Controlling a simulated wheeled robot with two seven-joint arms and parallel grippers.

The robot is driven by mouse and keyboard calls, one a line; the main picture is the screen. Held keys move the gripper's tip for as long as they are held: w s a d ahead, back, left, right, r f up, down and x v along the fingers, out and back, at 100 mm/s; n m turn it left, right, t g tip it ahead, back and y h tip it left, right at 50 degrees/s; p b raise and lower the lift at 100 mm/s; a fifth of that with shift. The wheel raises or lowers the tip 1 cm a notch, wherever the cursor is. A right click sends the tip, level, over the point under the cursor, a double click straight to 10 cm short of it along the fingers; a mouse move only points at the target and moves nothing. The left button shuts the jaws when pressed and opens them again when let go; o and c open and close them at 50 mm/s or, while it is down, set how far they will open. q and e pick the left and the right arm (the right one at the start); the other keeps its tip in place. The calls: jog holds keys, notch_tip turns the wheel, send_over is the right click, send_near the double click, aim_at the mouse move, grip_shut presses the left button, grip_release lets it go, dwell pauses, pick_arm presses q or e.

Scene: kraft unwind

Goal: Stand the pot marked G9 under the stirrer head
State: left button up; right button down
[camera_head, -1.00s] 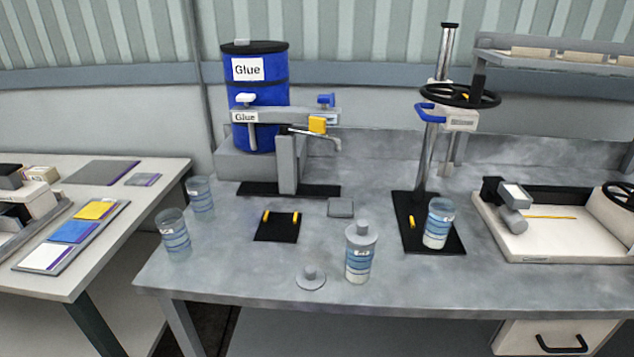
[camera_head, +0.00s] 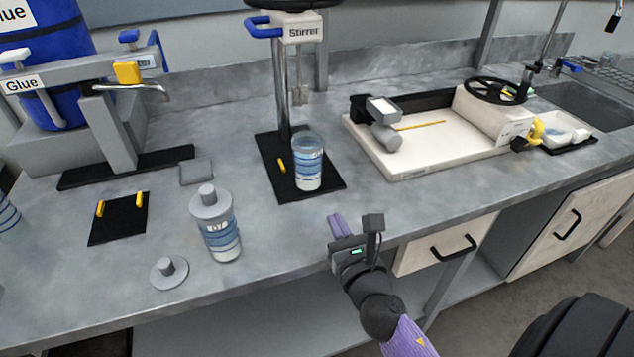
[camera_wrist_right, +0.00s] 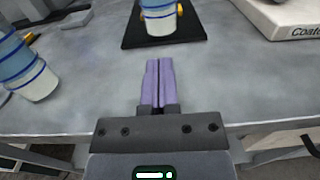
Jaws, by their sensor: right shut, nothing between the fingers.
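A clear pot with blue bands (camera_head: 308,165) stands upright on the black base plate (camera_head: 325,191) of the stirrer (camera_head: 303,32); its mark is too small to read surely. It also shows, cut off, in the right wrist view (camera_wrist_right: 158,18). The stirrer head hangs above and behind it. My right gripper (camera_head: 335,222) is shut and empty at the bench's front edge, in front of that pot and apart from it. In the right wrist view its purple fingers (camera_wrist_right: 158,82) are together, pointing at the pot. My left gripper is not in view.
A lidded pot (camera_head: 217,228) that seems marked 07 stands left of my right gripper. A loose grey lid (camera_head: 169,273) lies near the front edge. The glue stand (camera_head: 105,130) is at left, a white coater tray (camera_head: 420,165) at right.

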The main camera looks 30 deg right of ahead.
aim_at(314, 178)
jog(key=b+x, duration=0.1)
jog(key=x, duration=0.9)
jog(key=shift+w+f, duration=0.1)
jog(key=shift+w, duration=0.1)
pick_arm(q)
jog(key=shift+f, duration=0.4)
pick_arm(e)
jog(key=b+x, duration=0.1)
jog(key=x, duration=0.3)
jog(key=shift+w+d, duration=0.15)
jog(key=shift+w, duration=0.2)
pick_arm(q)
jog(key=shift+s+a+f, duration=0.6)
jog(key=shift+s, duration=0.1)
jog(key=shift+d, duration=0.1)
